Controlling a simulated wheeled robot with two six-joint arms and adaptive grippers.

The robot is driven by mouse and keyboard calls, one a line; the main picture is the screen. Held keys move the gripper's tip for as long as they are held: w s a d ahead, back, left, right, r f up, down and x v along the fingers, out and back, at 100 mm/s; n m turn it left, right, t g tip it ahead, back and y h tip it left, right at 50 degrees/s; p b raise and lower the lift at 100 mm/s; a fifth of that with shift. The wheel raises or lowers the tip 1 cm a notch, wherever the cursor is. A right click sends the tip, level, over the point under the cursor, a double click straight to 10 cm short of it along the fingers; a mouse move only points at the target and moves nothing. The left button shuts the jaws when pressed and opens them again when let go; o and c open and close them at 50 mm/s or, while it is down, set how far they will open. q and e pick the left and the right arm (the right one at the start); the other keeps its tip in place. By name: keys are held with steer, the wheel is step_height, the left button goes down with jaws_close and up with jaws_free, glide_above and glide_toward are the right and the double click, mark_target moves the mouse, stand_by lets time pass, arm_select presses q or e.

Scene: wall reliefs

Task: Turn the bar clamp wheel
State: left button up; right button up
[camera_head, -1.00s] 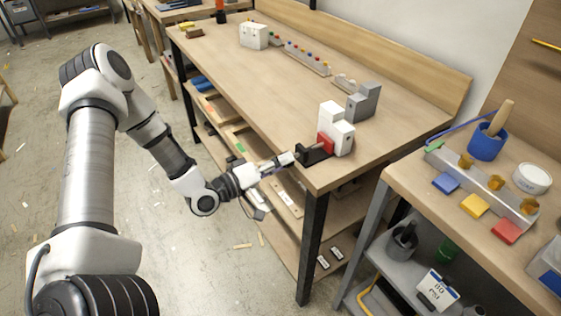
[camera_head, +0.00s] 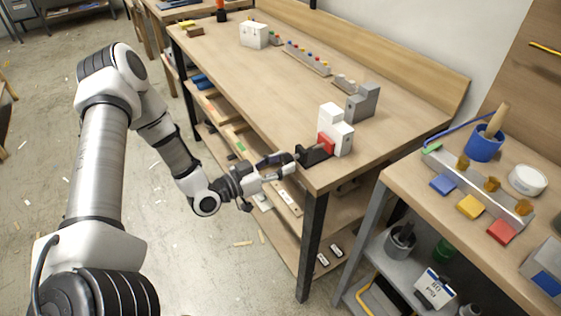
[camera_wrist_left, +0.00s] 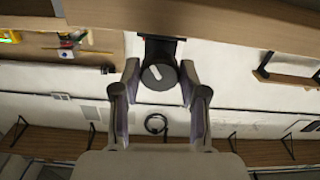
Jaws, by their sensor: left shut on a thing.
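The bar clamp (camera_head: 314,155) is black and sits at the near corner of the workbench, against a red block (camera_head: 326,142) and white blocks (camera_head: 343,138). Its round dark wheel (camera_wrist_left: 159,75) with a pale mark faces the left wrist camera. My left gripper (camera_head: 290,162) reaches the bench corner from the left. In the left wrist view its fingertips (camera_wrist_left: 159,69) lie on either side of the wheel, and it is shut on the wheel's rim. In the head view the fingers mostly hide the wheel. My right gripper is not in view.
Grey blocks (camera_head: 364,103) stand behind the clamp on the workbench (camera_head: 250,85). A side bench (camera_head: 410,185) at right carries a blue cup (camera_head: 484,146), a white tub (camera_head: 528,180) and coloured blocks. Shelves with parts lie under the workbench. The floor at left is clear apart from scraps.

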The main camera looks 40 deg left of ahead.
arm_select(q)
steer(key=m+p, duration=0.1)
steer(key=m, duration=0.2)
steer(key=shift+m, duration=0.4)
steer(key=m+p, duration=0.1)
steer(key=m, duration=0.2)
steer(key=shift+m, duration=0.3)
steer(key=m+p, duration=0.2)
steer(key=m, duration=0.4)
steer(key=shift+a+r, duration=0.1)
steer(key=m+p, duration=0.1)
steer(key=m, duration=0.3)
steer(key=shift+p, duration=0.35)
steer(key=m+p, duration=0.1)
steer(key=m, duration=0.2)
steer(key=shift+r+m+p, duration=0.15)
steer(key=shift+m+p, duration=0.15)
steer(key=shift+p, duration=0.1)
steer(key=m+p, duration=0.2)
steer(key=m, duration=0.1)
steer(key=shift+m+p, duration=0.7)
steer(key=shift+m, duration=0.8)
